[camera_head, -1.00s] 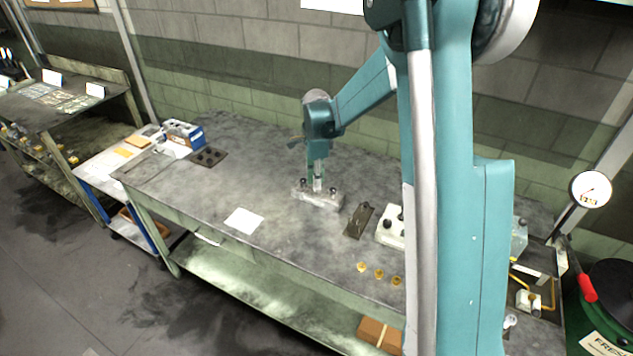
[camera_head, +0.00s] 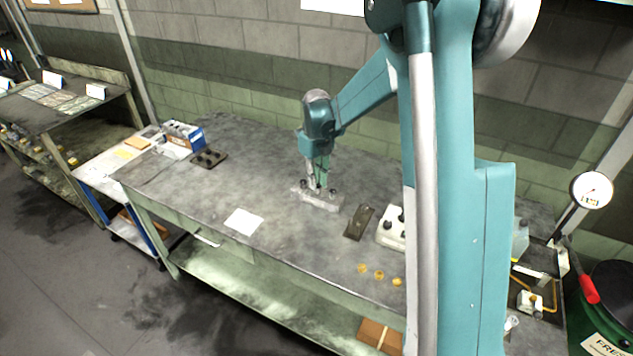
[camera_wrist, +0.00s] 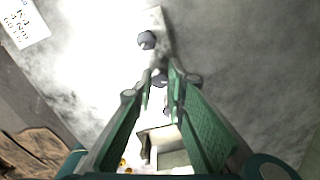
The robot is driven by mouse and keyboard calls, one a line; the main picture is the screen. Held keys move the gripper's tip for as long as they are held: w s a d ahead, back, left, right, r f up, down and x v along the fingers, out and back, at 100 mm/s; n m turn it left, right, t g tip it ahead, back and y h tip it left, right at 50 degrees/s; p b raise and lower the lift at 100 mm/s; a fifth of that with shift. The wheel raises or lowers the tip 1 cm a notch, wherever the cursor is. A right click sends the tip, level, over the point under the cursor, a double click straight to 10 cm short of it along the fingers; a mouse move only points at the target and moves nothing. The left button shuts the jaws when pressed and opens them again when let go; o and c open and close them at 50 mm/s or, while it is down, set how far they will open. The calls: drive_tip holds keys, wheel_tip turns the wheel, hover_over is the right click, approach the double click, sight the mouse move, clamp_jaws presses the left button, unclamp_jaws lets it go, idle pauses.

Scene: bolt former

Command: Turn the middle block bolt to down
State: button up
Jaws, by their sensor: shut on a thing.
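The pale block (camera_head: 313,198) sits on the workbench, with dark bolts standing up from its top. Its left bolt (camera_head: 303,184) and right bolt (camera_head: 332,191) show on either side of my fingers in the head view. My gripper (camera_head: 318,187) is over the block's middle, pointing down. In the wrist view my gripper (camera_wrist: 160,76) has its green fingers shut around the dark head of the middle bolt (camera_wrist: 159,77). One end bolt (camera_wrist: 147,40) stands clear above it in that view. The other end bolt is partly hidden by a finger. The middle bolt's facing cannot be read.
A dark plate (camera_head: 359,222) and a white block with dark knobs (camera_head: 391,233) lie to the right. Several small yellow pieces (camera_head: 379,275) lie near the front edge. A white paper (camera_head: 244,221) lies to the left. Bare bench surrounds the block.

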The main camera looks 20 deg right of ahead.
sight(318, 185)
drive_tip(key=shift+d+m, duration=0.15)
drive_tip(key=shift+m, duration=2.05)
drive_tip(key=o, duration=0.6)
drive_tip(key=shift+r, duration=0.15)
wheel_tip(318, 185, up, 12)
drive_tip(key=shift+f, duration=0.1)
